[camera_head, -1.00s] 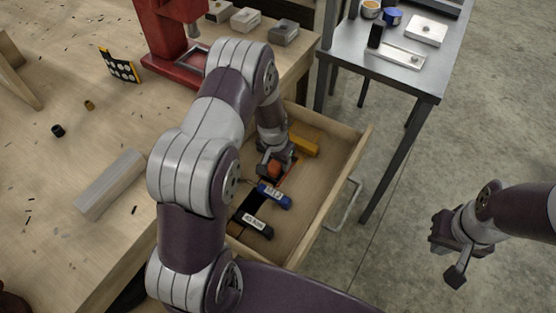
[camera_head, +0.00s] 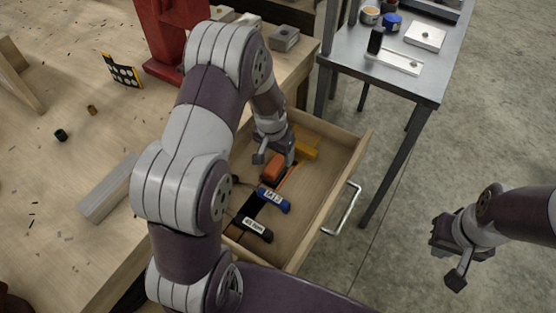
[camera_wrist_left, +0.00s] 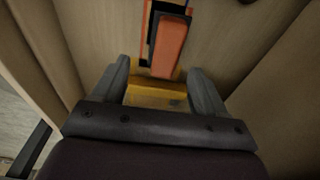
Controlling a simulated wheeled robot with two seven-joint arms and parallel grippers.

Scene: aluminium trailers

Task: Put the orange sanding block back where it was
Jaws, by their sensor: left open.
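The orange sanding block (camera_head: 272,169) lies in the open drawer (camera_head: 318,200), at the far end of a row with a blue-ended tool (camera_head: 273,199) and a black one (camera_head: 255,228). In the left wrist view the block (camera_wrist_left: 171,45) lies over a dark, orange-edged strip (camera_wrist_left: 150,35). Its exact seating is unclear. My left gripper (camera_head: 276,157) is open and empty just above the drawer floor, beside the block. In the wrist view its fingers (camera_wrist_left: 160,88) frame a yellow block (camera_wrist_left: 155,97), with the orange block beyond the tips. My right gripper (camera_head: 449,255) is open and empty above the floor.
The yellow block (camera_head: 306,149) lies near the drawer's back. The drawer walls stand close around my left gripper. The workbench (camera_head: 85,170) bears a grey bar (camera_head: 108,190) and a red machine (camera_head: 172,40). A metal table (camera_head: 400,78) stands behind the drawer.

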